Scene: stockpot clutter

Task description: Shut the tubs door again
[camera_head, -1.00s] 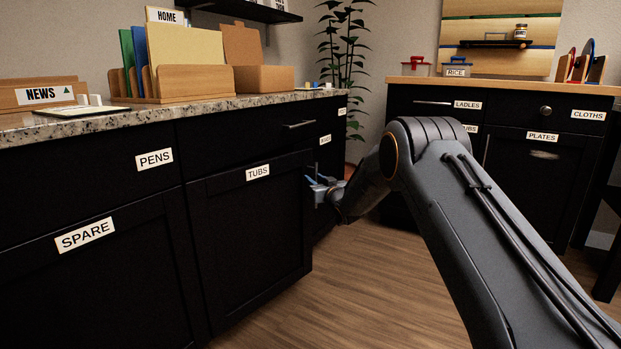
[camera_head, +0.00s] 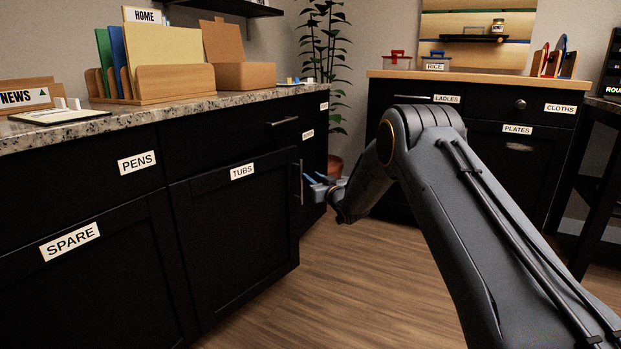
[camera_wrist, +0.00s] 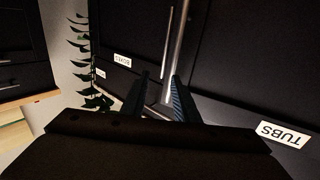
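The black tubs door (camera_head: 235,225), labelled TUBS, is in the lower cabinet of the left counter. It appears slightly ajar, its right edge standing out from the cabinet front. Its upright metal handle (camera_head: 298,182) is near that edge. My gripper (camera_head: 316,187) is just right of the handle, apart from it. In the wrist view my gripper (camera_wrist: 160,85) has its two fingers spread with nothing between them, and the bright handle bar (camera_wrist: 178,45) is ahead, near the right finger. The TUBS label (camera_wrist: 284,135) shows at the lower right there.
The SPARE door (camera_head: 90,270) and PENS drawer (camera_head: 90,165) are left of the tubs door. A granite counter (camera_head: 215,101) holds file holders and a box. A plant (camera_head: 325,60) stands in the back corner. Wooden floor (camera_head: 340,290) is clear in front.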

